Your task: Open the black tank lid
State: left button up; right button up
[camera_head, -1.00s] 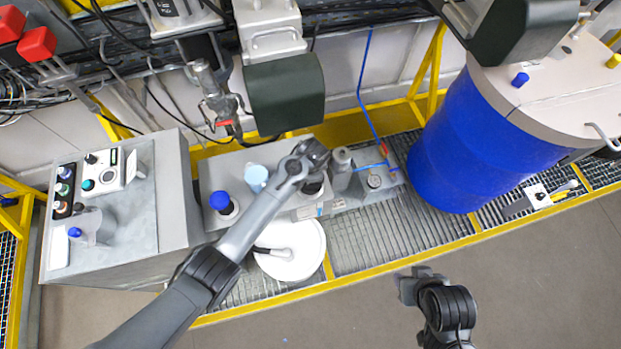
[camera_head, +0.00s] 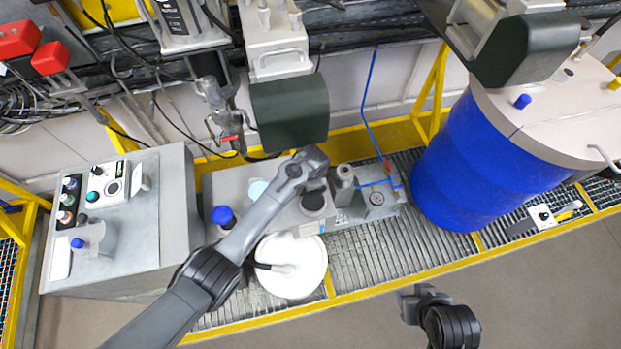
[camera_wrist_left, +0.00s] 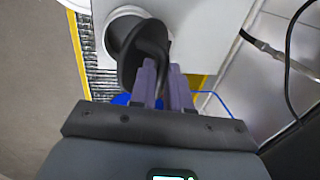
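In the head view the wrist (camera_head: 306,164) hides the fingers. My right gripper (camera_head: 408,300) hangs over the floor at the lower right, far from the lid; its fingers are unclear.
A blue cap (camera_head: 223,216) and a grey cylindrical fitting (camera_head: 345,178) flank the lid. A white round lid (camera_head: 290,268) lies in front. A dark green box (camera_head: 289,113) hangs close behind my wrist. A blue drum (camera_head: 475,165) stands right, a control cabinet (camera_head: 125,215) left.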

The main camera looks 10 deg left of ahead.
pick_arm(q)
jog(key=o, duration=0.3)
jog(key=shift+s+f, duration=0.15)
jog(key=shift+o, duration=0.2)
jog(key=shift+r, duration=0.2)
notch_tip(320, 180, up, 10)
jog(key=s, duration=0.1)
jog(key=shift+s+d+r, duration=0.2)
jog(key=shift+s+d, duration=0.2)
jog(key=shift+c, duration=0.5)
